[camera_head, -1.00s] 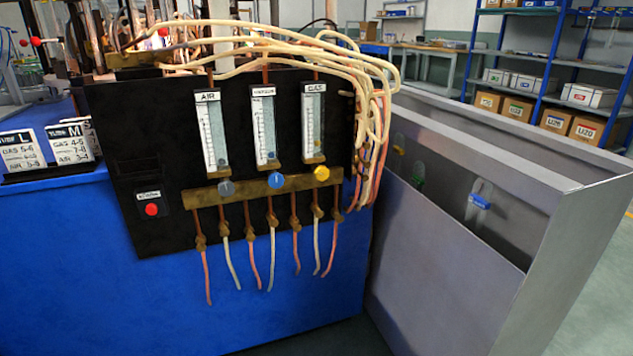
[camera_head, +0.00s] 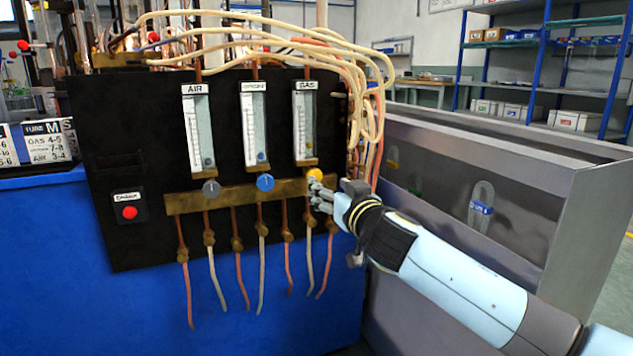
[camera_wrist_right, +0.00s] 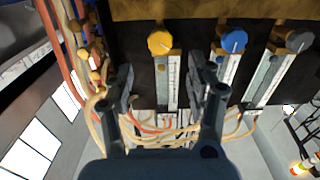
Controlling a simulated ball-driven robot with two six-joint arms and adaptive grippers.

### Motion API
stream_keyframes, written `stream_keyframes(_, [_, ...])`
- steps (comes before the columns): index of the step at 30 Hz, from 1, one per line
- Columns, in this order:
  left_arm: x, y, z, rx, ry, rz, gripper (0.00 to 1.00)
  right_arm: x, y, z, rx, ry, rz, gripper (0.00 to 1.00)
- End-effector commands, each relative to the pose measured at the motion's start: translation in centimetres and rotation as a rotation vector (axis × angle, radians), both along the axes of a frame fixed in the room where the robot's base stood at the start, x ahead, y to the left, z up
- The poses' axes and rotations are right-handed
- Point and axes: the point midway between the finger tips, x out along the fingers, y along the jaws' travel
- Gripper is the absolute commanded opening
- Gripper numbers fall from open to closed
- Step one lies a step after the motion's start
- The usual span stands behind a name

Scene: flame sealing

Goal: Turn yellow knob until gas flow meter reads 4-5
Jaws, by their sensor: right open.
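The yellow knob (camera_head: 314,174) sits at the right end of the brass bar on the black panel, below the gas flow meter (camera_head: 305,125). The meter's float appears near the bottom of its scale; the exact reading is too small to tell. My right gripper (camera_head: 318,192) is at the knob's lower right, its fingers pointing at the panel. In the right wrist view the yellow knob (camera_wrist_right: 160,43) shows beyond the gap between the two spread, empty fingers (camera_wrist_right: 161,78). I cannot tell whether they touch it. My left gripper is not in view.
A blue knob (camera_head: 265,182) and a grey knob (camera_head: 211,188) sit left along the brass bar (camera_head: 236,191). Hoses (camera_head: 372,100) hang close to the right of the panel. A red button (camera_head: 129,212) is at lower left. A grey cabinet (camera_head: 520,200) stands right.

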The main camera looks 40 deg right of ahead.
Motion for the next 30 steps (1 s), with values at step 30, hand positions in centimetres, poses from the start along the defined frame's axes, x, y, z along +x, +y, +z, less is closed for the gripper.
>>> stream_keyframes(30, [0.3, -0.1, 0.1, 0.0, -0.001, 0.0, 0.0, 7.6, -1.8, -0.1, 0.001, 0.003, 0.0, 0.27])
